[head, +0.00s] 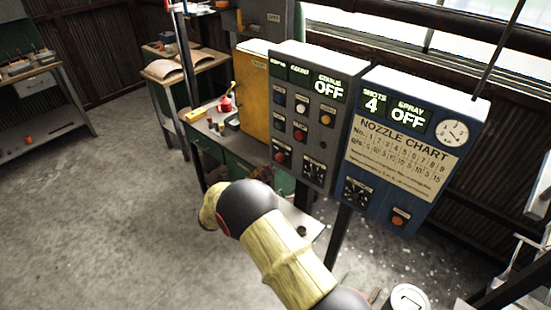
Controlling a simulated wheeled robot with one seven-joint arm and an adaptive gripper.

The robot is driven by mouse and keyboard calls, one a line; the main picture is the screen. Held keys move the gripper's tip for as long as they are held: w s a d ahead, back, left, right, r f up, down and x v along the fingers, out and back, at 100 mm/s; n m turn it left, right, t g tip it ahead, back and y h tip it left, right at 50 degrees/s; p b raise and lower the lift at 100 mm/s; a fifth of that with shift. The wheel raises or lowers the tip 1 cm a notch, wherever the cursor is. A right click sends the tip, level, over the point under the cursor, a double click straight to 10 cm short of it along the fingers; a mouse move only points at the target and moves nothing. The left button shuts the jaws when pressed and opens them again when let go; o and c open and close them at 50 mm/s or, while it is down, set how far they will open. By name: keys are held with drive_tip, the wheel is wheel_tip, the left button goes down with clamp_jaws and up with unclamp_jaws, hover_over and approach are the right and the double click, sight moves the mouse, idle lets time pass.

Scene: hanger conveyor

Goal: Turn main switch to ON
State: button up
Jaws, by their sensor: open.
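A grey control panel (318,118) stands upright, and its display reads STATUS OFF. It carries several coloured buttons, a red control (281,156) at its lower left and a black rotary control (313,170) at its lower right. A blue panel (398,212) to its right reads SHOTS 4 and SPRAY OFF. It has a dark rotary control (355,191) at its lower left and an orange-red button (398,220). The small labels are unreadable, so I cannot tell which control is the main switch. My arm reaches in below the panels; my gripper does not show.
A yellow cabinet (252,92) and a green bench (236,146) with small items stand left of the grey panel. A workbench (40,98) is at the far left. A white cylindrical container (408,297) is at the bottom right. The concrete floor at left is clear.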

sight(278, 158)
drive_tip(key=x, duration=0.7)
drive_tip(key=shift+w+d, duration=0.25)
drive_tip(key=c, duration=1.2)
drive_tip(key=shift+o, duration=0.2)
